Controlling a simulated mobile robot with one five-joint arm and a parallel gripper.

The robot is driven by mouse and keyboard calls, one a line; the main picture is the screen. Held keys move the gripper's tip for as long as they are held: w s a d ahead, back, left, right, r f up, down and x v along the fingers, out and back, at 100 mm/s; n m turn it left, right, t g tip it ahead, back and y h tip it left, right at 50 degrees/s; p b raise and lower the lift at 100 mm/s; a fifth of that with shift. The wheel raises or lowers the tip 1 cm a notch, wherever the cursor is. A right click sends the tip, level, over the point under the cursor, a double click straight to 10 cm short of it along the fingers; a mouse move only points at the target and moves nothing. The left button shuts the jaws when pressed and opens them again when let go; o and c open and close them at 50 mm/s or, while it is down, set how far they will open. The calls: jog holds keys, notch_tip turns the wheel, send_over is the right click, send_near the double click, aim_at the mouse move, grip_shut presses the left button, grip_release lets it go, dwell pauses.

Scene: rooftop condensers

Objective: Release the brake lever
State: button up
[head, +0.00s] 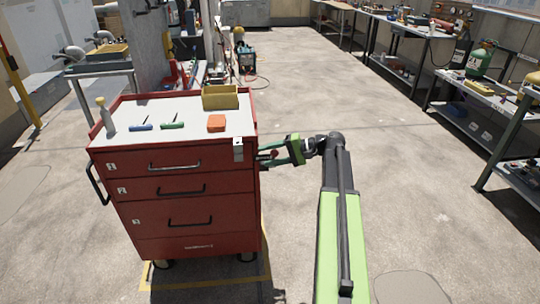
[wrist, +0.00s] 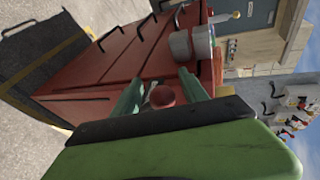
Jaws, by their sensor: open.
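The red tool cart (head: 200,215) stands left of my arm, with numbered drawers and a white top. In the wrist view the cart (wrist: 95,70) appears tilted sideways. A round red knob (wrist: 162,96), which looks like the end of the brake lever, shows between my fingers near the cart's side. The rest of the lever is mostly hidden. My gripper (head: 268,155) is at the cart's right side, fingers pointing left toward it. In the wrist view my gripper (wrist: 162,88) has its two green fingers apart, one on either side of the knob; I cannot tell whether either touches it.
On the cart top are a yellow bin (head: 220,98), an orange block (head: 216,123), blue and green tools and a spray bottle (head: 105,115). A grey holder (head: 238,150) is at its front right corner. Workbenches (head: 400,45) line the right; open floor lies between.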

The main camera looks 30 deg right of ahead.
jog(key=p+v, duration=0.5)
jog(key=v, duration=1.1)
jog(key=shift+s+r, duration=0.1)
jog(key=shift+r, duration=0.05)
